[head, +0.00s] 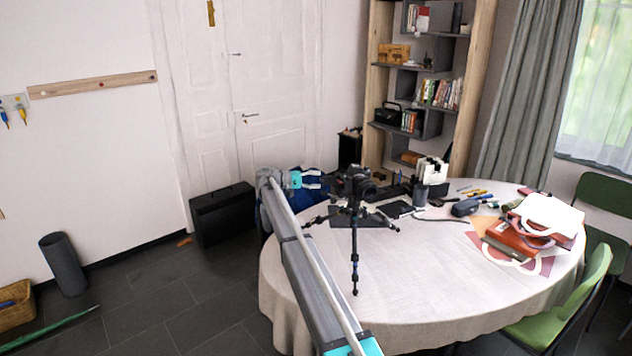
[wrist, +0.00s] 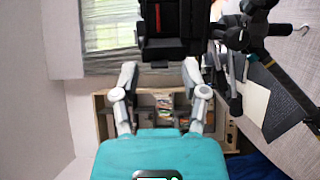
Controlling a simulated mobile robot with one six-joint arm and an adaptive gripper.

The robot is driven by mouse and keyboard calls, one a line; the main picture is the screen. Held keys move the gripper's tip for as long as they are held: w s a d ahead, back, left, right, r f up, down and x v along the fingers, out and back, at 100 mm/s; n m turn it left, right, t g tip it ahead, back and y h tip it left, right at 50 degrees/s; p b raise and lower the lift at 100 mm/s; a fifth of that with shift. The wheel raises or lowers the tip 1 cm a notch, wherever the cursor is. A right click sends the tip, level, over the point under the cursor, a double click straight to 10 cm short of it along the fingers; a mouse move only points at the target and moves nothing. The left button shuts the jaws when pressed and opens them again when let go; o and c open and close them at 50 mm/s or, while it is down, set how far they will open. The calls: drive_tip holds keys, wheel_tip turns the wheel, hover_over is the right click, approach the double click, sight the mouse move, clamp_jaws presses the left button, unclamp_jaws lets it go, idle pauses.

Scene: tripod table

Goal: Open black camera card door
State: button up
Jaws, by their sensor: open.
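The black camera (head: 356,183) sits on a small tripod (head: 354,240) on the round table. My gripper (head: 325,180) is at the camera's left side in the head view, with its fingers pointing toward it. In the wrist view the camera's dark body (wrist: 175,48) is at the top centre, just beyond my gripper (wrist: 161,72). The fingers are spread apart with nothing between them. A thin red line (wrist: 158,18) shows in a dark recess on the camera. I cannot tell the card door's outline or whether it is ajar.
The tripod legs spread over the pale-clothed table (head: 420,290). A green chair (head: 575,310) stands at front right. The table's front is clear.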

drive_tip(key=a, duration=1.1)
drive_tip(key=shift+w+a, duration=0.3)
drive_tip(key=shift+w, duration=0.1)
drive_tip(key=shift+d, duration=0.1)
drive_tip(key=s+d+f+n+y, duration=0.1)
drive_tip(key=s+d+f+y, duration=0.35)
drive_tip(key=s+d, duration=0.6)
drive_tip(key=s+d+f+n+y, duration=0.1)
drive_tip(key=s+d+f+y, duration=0.2)
drive_tip(key=s+d+f, duration=0.7)
drive_tip(key=s+a+f+m+t+y+p, duration=0.1)
drive_tip(key=s+y, duration=0.9)
drive_tip(key=s, duration=2.2)
drive_tip(key=shift+s+f, duration=0.4)
drive_tip(key=shift+f, duration=0.4)
drive_tip(key=shift+y, duration=0.25)
